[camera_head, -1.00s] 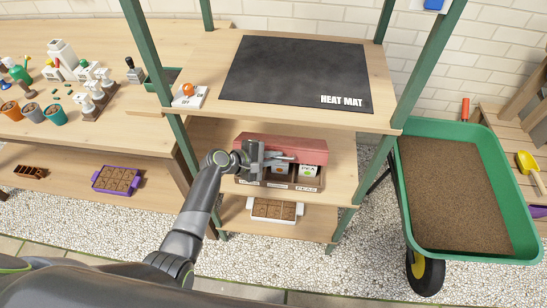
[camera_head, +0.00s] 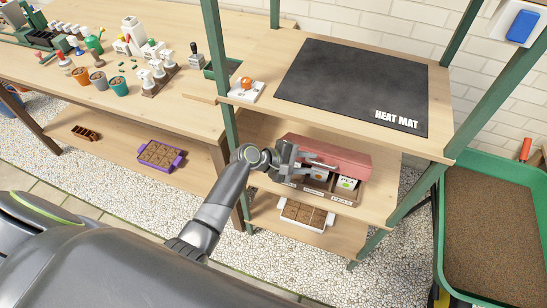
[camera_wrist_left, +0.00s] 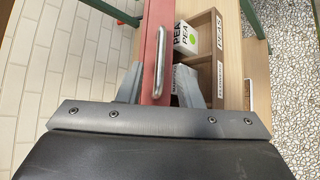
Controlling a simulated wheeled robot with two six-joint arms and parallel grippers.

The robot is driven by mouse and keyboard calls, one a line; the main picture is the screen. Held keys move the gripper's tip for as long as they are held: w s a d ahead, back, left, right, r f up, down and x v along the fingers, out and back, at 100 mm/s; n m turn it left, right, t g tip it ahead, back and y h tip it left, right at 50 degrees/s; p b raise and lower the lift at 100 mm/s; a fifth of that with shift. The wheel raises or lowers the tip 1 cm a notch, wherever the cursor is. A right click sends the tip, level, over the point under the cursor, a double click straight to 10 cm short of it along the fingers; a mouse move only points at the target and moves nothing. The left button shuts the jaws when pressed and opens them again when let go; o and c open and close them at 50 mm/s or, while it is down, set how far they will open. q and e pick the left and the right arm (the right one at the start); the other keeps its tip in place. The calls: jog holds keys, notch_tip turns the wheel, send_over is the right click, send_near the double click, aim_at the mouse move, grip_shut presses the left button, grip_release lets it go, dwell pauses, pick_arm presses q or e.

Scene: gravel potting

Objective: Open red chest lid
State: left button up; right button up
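The red chest lid (camera_head: 345,158) is on the wooden chest (camera_head: 347,198) on the shelf below the heat mat. The lid stands raised, with compartments and seed packets (camera_head: 346,183) showing in front of it. My left gripper (camera_head: 318,164) is at the lid's left-front part. In the left wrist view the lid (camera_wrist_left: 152,95) shows as a narrow red strip, with its metal handle (camera_wrist_left: 158,45) between the spread fingers of the left gripper (camera_wrist_left: 160,68). A gap seems to show between fingers and handle; contact is unclear. My right gripper is not in view.
The heat mat (camera_head: 352,85) lies on the shelf above the chest. A green post (camera_head: 219,75) stands left of it. A white tray with soil cells (camera_head: 304,214) sits below. A green wheelbarrow (camera_head: 480,165) is at right.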

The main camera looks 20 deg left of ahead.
pick_arm(q)
jog(key=v, duration=1.3)
jog(key=shift+s+a+r, duration=0.2)
jog(key=shift+a, duration=0.1)
jog(key=shift+c, duration=0.2)
